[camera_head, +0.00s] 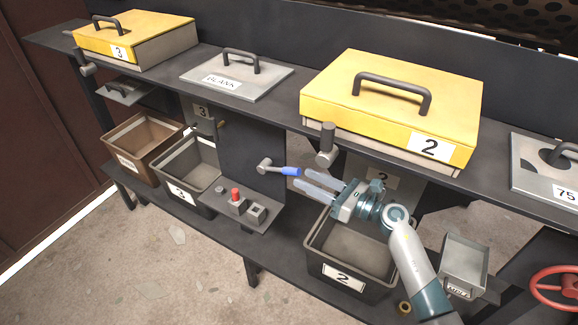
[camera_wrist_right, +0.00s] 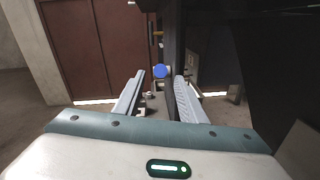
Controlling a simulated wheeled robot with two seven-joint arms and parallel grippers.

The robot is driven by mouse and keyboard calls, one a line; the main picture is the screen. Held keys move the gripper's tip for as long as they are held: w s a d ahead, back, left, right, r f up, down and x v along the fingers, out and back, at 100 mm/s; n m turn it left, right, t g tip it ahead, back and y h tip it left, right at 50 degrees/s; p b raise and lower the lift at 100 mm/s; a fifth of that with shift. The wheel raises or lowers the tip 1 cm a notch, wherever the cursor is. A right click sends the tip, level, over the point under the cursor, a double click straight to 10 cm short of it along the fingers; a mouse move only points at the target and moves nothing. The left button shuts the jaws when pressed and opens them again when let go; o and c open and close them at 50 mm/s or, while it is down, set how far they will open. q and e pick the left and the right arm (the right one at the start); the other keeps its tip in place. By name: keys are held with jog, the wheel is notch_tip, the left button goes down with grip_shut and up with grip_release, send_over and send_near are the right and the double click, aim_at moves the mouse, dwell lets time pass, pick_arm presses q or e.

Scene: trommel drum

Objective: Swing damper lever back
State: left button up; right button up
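A lever with a blue grip (camera_head: 288,171) and a grey head (camera_head: 264,165) sticks out in front of the dark panel under the bench, left of my right gripper. I take it for the damper lever. My right gripper (camera_head: 304,181) is open and empty, with its fingers pointing left toward the blue end. The blue end appears just beyond the fingertips; I cannot tell whether they touch. In the right wrist view the round blue end (camera_wrist_right: 160,71) shows between the tips of the open fingers (camera_wrist_right: 159,77). My left gripper is not in view.
Above are yellow lidded box 2 (camera_head: 390,85), yellow box 3 (camera_head: 135,30) and a BLANK plate (camera_head: 238,75). Below are bin 2 (camera_head: 318,240), bin 3 (camera_head: 190,165) and a red-button box (camera_head: 237,200). A grey knob (camera_head: 327,143) hangs above my gripper. A red handwheel (camera_head: 556,287) stands right.

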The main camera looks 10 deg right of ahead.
aim_at(289, 169)
jog(key=p+x, duration=0.1)
jog(key=x, duration=0.6)
jog(key=shift+p, duration=0.35)
grip_shut()
